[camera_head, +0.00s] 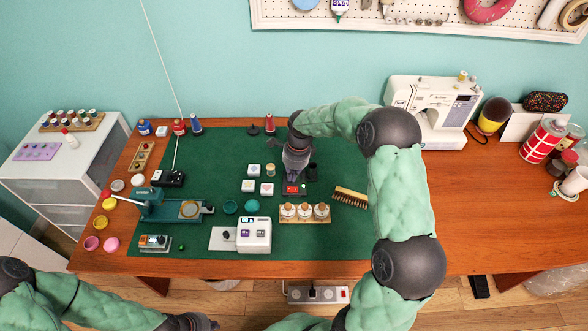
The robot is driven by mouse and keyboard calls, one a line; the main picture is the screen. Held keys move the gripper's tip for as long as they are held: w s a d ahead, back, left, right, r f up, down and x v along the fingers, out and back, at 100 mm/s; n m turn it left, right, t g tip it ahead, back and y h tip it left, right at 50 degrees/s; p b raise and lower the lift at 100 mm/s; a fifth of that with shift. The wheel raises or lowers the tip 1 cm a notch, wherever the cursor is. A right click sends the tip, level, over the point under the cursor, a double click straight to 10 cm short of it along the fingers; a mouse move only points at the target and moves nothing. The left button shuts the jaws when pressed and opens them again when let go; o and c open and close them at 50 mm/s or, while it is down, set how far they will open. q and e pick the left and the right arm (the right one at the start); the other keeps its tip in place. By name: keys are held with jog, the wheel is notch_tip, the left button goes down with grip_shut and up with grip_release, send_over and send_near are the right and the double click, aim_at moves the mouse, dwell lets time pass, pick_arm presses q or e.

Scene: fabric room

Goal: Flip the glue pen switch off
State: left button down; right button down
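A small black box with a red top (293,189) lies on the green mat, and it may be the glue pen switch. My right gripper (293,180) points down right over it. Its fingers look close together, but I cannot tell whether they are shut or touch the box. The gripper partly hides the box. Another black box (168,178) with a thin rod or cord rising from it sits at the mat's left edge, and it may belong to the glue pen. My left gripper (197,323) is at the bottom edge, low in front of the table, its fingers not clear.
A white device (254,235) and a green press (160,207) stand nearer the front. A sewing machine (437,105) stands behind my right arm.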

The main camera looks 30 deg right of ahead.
aim_at(290, 190)
jog(key=f, duration=0.2)
jog(key=f+b, duration=0.1)
jog(key=f, duration=0.3)
jog(key=shift+w+a+b, duration=0.2)
jog(key=shift+a+b, duration=0.05)
jog(key=shift+b, duration=0.1)
